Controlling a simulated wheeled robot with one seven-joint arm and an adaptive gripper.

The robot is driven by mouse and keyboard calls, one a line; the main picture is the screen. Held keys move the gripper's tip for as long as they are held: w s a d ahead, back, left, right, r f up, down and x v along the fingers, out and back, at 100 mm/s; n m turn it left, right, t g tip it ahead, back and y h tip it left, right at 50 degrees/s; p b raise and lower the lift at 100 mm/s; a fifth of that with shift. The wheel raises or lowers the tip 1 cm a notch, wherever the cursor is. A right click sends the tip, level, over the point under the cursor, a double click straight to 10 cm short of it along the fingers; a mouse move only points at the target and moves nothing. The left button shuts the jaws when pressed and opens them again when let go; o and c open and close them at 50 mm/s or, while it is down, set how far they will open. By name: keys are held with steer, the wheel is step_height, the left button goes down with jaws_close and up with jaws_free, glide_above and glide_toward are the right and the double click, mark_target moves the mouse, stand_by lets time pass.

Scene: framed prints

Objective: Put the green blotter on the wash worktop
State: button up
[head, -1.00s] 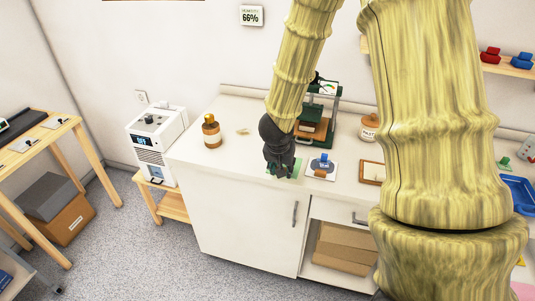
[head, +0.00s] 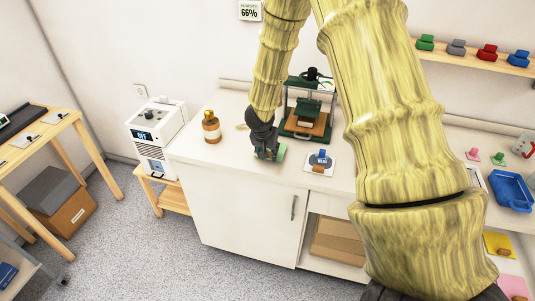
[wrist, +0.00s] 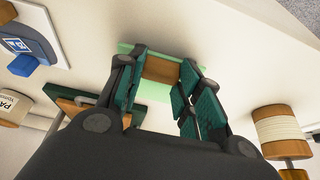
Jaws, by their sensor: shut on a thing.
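The green blotter (wrist: 155,115) shows in the wrist view as a light green plate with a brown block (wrist: 160,70) between my fingers. My gripper (wrist: 160,85) is shut on that block. In the head view my gripper (head: 267,152) is over the white worktop (head: 235,170), near its front edge, with the blotter's green edge (head: 282,152) at its right side. The blotter looks tilted and clear of the surface, though the gap is hard to judge. No label shows which surface is the wash worktop.
A blue tray (head: 512,190) is far right. Bare worktop lies between bottle and front edge.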

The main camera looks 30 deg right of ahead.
steer(key=shift+w+f, duration=0.1)
steer(key=shift+f, duration=0.5)
steer(key=shift+r, duration=0.1)
steer(key=o, duration=1)
steer(key=shift+f, duration=0.2)
steer(key=shift+r, duration=0.1)
